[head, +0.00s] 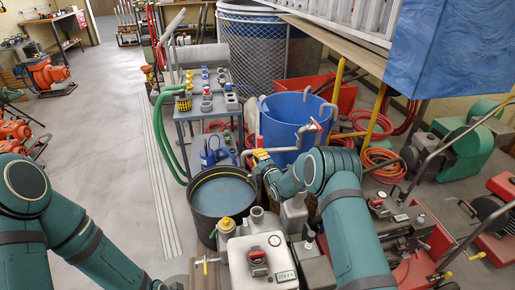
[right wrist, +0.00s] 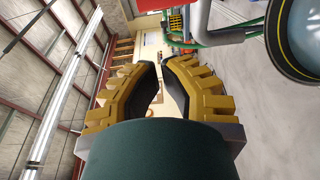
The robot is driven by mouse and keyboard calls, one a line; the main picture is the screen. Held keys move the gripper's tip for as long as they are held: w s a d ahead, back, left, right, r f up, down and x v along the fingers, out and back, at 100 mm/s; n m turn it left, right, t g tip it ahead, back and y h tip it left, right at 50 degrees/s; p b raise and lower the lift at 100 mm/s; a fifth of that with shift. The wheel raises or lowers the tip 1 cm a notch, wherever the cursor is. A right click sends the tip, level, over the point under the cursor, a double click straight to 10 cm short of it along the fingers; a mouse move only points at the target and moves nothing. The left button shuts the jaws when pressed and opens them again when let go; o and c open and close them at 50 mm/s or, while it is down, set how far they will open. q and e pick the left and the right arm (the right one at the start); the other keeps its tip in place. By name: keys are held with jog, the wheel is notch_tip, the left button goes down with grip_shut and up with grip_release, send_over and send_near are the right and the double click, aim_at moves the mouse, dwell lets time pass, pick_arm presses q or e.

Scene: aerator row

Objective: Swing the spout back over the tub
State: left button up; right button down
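A black round tub (head: 221,198) of bluish water stands in the middle of the head view. Part of it also shows at the upper right of the right wrist view (right wrist: 305,38). A grey bent pipe with a red top (head: 314,124), which may be the spout, rises near the front right rim of a blue tub (head: 287,127). My arm partly hides its lower part. My right gripper (head: 261,156) is just right of and above the black tub's rim. In the right wrist view its yellow fingers (right wrist: 159,64) stand apart with nothing seen between them. My left gripper is out of view.
A grey cart (head: 205,110) with small fittings stands behind the black tub, with green hoses (head: 160,130) on its left side. A white machine (head: 262,262) stands in front. Red hoses and pumps crowd the right.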

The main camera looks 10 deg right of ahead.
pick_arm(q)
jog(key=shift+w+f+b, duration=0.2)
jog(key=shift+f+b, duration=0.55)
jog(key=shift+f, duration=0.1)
pick_arm(e)
jog(key=w+d, duration=0.1)
jog(key=w, duration=0.5)
jog(key=shift+w+d, duration=0.15)
jog(key=shift+w, duration=0.05)
